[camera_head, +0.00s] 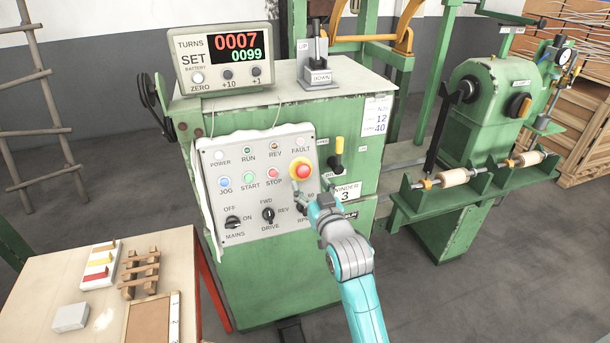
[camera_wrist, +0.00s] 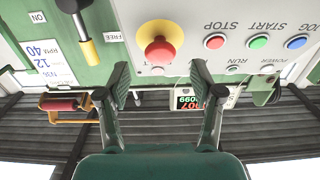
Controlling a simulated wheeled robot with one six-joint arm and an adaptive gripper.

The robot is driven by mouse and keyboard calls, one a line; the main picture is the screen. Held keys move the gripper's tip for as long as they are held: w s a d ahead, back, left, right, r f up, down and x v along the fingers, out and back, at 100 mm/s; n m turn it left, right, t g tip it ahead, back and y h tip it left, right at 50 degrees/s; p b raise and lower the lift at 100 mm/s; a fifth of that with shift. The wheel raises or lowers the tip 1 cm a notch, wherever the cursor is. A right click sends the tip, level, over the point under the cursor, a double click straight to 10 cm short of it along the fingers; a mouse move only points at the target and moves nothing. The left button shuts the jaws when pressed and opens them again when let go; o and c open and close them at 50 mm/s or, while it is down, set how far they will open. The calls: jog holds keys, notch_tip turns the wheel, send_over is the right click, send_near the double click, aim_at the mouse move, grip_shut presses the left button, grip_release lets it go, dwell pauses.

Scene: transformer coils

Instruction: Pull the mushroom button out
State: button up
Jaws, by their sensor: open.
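The red mushroom button (camera_head: 302,171) sits on a yellow round base at the right of the grey control panel (camera_head: 222,162). In the wrist view, which is upside down, the mushroom button (camera_wrist: 159,48) is straight ahead at the top centre. My gripper (camera_head: 319,187) is just below and right of it in the head view. In the wrist view my gripper (camera_wrist: 160,72) has its two fingers wide apart, empty, one on either side of the button's line. The fingers appear apart from the button.
The red STOP button (camera_head: 273,173) is just left of the mushroom button. A yellow-tipped lever (camera_head: 337,153) sticks out to its right. The FWD/REV drive switch (camera_head: 268,214) is below. A display (camera_head: 225,58) stands on top of the green cabinet. A wooden table (camera_head: 180,255) is at lower left.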

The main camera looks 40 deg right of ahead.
aim_at(305, 174)
jog(key=shift+x, duration=2.45)
